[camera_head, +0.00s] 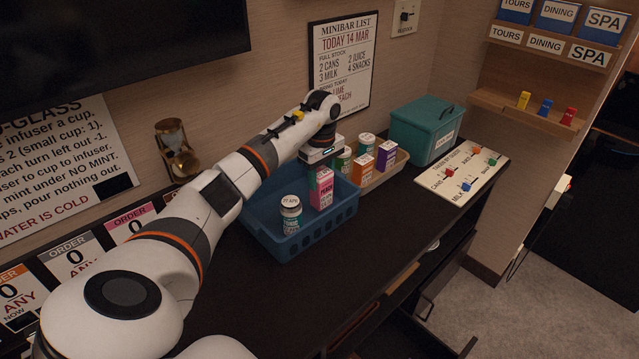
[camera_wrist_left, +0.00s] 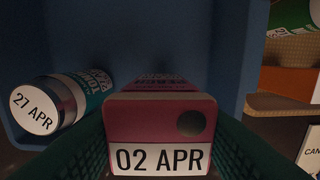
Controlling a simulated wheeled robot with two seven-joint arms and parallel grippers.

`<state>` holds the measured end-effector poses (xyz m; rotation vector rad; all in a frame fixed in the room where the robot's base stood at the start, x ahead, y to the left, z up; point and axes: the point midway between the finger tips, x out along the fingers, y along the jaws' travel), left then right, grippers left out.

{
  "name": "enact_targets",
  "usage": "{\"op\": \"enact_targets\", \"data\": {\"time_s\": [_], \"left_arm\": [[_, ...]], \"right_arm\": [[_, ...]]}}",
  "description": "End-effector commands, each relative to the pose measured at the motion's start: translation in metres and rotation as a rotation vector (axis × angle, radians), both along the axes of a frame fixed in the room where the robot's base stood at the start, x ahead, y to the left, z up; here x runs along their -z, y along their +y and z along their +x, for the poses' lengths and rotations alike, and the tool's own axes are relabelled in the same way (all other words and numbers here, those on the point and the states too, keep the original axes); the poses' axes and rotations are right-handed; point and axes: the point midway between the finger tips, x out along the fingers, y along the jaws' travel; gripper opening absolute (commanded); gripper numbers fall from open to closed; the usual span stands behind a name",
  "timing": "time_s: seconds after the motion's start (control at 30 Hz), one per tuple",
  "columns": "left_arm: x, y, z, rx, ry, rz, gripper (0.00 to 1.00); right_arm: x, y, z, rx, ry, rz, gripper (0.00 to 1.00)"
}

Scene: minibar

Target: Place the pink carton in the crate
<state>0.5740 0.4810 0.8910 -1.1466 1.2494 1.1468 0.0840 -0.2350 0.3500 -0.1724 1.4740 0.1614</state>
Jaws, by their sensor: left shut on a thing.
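The pink carton (camera_head: 322,190) stands roughly upright inside the blue crate (camera_head: 285,248), near its right side. My left gripper (camera_head: 319,168) reaches down over the crate and is shut on the carton's top. In the left wrist view, the carton (camera_wrist_left: 160,135) shows its top labelled 02 APR between the two dark green fingers. The blue crate wall (camera_wrist_left: 180,40) lies beyond it. I cannot tell whether the carton's base touches the crate floor. My right gripper is not in view.
A white can (camera_head: 290,214) stands in the crate left of the carton; it also shows in the left wrist view (camera_wrist_left: 60,105). A tan tray (camera_head: 378,181) beside the crate holds several cans and cartons. A teal box (camera_head: 420,130) and a white board (camera_head: 462,178) lie further right.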

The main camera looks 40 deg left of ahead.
Motion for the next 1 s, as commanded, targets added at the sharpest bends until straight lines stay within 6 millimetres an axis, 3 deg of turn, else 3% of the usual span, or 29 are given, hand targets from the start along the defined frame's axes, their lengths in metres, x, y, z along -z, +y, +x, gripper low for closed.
{"op": "enact_targets", "data": {"time_s": [0.27, 0.63, 0.67, 0.77, 1.0], "left_arm": [[0.034, 0.000, 0.000, 0.000, 0.001, -0.001, 0.17], [0.039, 0.000, 0.000, 0.000, 0.000, 0.001, 0.17], [0.038, 0.000, 0.000, 0.000, 0.001, 0.001, 0.50], [0.038, 0.000, 0.000, 0.000, 0.001, 0.000, 0.67], [0.038, 0.000, 0.000, 0.001, 0.001, 0.000, 0.67]], "right_arm": [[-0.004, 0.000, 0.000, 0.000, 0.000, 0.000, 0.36], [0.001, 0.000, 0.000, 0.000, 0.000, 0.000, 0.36], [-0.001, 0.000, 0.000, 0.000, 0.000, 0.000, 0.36], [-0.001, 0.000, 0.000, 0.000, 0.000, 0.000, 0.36], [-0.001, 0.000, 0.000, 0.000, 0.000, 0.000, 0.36]]}}
